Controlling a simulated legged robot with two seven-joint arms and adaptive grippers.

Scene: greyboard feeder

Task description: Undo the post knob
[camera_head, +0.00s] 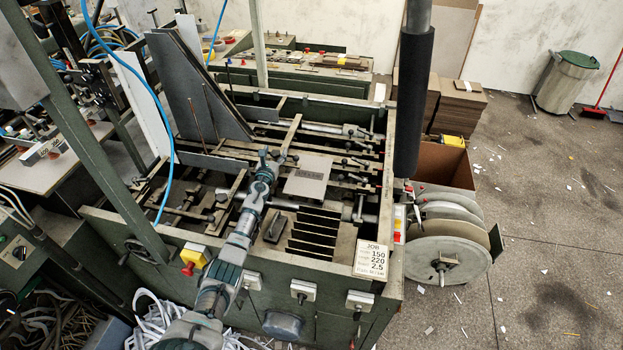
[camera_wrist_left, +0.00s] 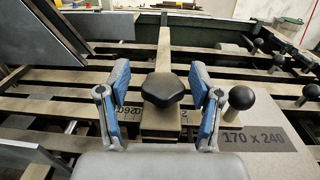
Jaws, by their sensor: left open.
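The post knob (camera_wrist_left: 166,91) is a black, many-sided knob on a tan block over a numbered scale, in the middle of the left wrist view. My left gripper (camera_wrist_left: 160,74) is open, with one blue-padded finger on each side of the knob and a gap visible on both sides. In the head view my left gripper (camera_head: 270,158) reaches over the machine bed, and I cannot make out the knob there. My right gripper is in neither view.
A black ball handle (camera_wrist_left: 241,98) stands just right of the right finger, by a grey card marked 170 x 240 (camera_wrist_left: 262,138). Rails and more ball handles lie beyond. Tall grey plates (camera_head: 196,85) stand at the left, and a job sign (camera_head: 371,260) at the front.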

